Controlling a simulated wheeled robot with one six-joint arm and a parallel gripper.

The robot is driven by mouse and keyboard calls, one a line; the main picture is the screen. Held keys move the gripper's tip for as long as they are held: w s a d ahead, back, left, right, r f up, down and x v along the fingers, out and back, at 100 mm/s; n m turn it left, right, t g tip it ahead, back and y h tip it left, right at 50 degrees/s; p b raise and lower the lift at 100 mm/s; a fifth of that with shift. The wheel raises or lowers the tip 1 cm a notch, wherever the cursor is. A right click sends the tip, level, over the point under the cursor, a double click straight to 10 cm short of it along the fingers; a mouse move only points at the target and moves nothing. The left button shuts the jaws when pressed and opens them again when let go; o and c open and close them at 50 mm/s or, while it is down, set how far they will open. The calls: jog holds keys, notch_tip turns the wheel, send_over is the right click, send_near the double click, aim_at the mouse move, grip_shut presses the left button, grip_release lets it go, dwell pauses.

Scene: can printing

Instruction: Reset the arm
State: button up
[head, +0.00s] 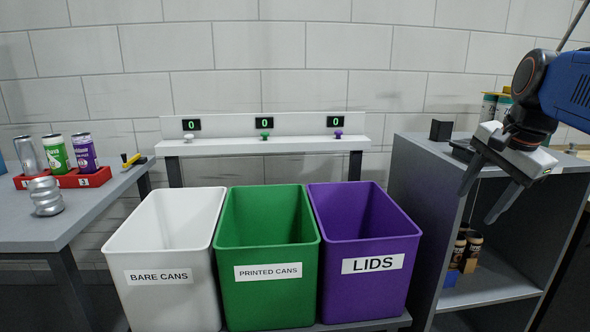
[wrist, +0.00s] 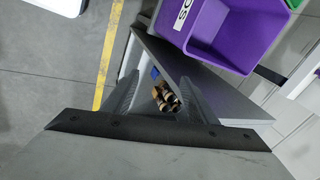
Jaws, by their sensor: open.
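My gripper (head: 482,204) is at the right of the head view, in front of the grey shelf unit (head: 421,215). Its two dark fingers point down and to the left, spread apart, with nothing between them. The wrist view shows the open fingers (wrist: 155,92) too, with a shelf holding brown-and-black cans (wrist: 165,97) beyond them. My blue and dark arm comes in from the right edge. The rest of the arm is out of view.
White (head: 165,282), green (head: 267,293) and purple (head: 370,290) bins stand in a row, looking empty. A left table (head: 90,205) bears a red tray (head: 68,180) of cans and a silver stack (head: 45,197). A counter shelf (head: 230,147) reads zeros.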

jog(key=s+a+f+n, duration=0.5)
jog(key=s+f+n, duration=0.2)
jog(key=f, duration=0.4)
jog(key=s+a+f+n, duration=0.5)
jog(key=s+f+n, duration=0.2)
jog(key=f, duration=0.4)
jog(key=shift+s+t, duration=0.2)
jog(key=shift+t, duration=0.1)
